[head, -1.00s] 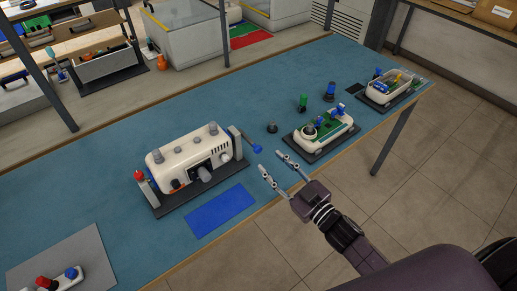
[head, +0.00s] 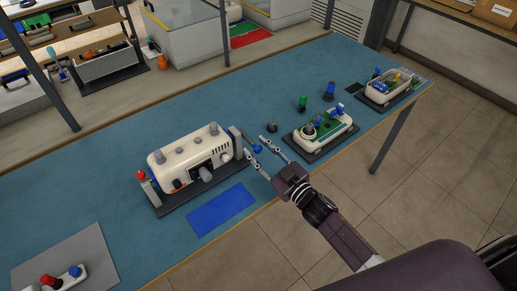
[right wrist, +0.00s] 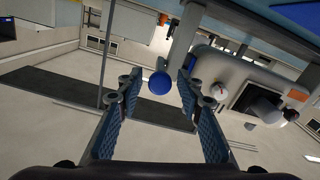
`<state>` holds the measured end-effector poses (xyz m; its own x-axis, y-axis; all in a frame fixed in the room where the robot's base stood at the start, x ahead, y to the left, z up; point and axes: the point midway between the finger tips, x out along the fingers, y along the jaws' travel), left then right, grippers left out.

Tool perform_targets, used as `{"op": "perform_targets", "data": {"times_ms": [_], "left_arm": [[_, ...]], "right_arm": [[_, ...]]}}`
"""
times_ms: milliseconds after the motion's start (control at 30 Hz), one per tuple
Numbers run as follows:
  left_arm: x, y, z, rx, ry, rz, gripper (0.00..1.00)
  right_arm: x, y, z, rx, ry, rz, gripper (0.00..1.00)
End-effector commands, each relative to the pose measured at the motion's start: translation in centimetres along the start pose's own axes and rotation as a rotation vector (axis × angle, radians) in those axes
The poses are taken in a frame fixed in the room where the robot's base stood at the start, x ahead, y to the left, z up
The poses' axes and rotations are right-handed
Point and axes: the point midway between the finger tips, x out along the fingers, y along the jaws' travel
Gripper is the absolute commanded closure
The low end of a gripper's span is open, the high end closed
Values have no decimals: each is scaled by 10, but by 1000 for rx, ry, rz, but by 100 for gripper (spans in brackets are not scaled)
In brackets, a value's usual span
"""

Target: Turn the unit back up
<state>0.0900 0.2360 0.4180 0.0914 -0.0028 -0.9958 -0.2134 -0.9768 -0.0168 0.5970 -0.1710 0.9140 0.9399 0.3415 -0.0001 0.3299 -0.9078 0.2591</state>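The white unit (head: 190,160) sits in a dark cradle (head: 165,208) between two end posts on the blue table, with a dark opening and a grey round part on its near side. A blue knob (head: 257,148) sticks out on a lever at the right post; a red knob (head: 140,174) tops the left end. My right gripper (head: 255,146) is open, its fingers on either side of the blue knob. In the right wrist view the blue knob (right wrist: 160,83) shows between the fingertips, with gaps at both sides. My left gripper is not in view.
A blue mat (head: 222,210) lies in front of the cradle. Another unit (head: 322,130) with a green board stands on a dark base to the right, a further one (head: 390,85) beyond it. A grey mat (head: 95,245) with knobbed parts is at lower left.

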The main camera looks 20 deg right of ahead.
Motion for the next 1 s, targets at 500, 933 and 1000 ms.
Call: {"op": "perform_targets", "data": {"times_ms": [500,933,1000], "left_arm": [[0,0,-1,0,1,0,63],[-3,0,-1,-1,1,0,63],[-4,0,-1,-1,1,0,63]], "right_arm": [[0,0,0,0,0,0,100],[0,1,-4,0,1,0,100],[0,1,-4,0,2,0,100]]}}
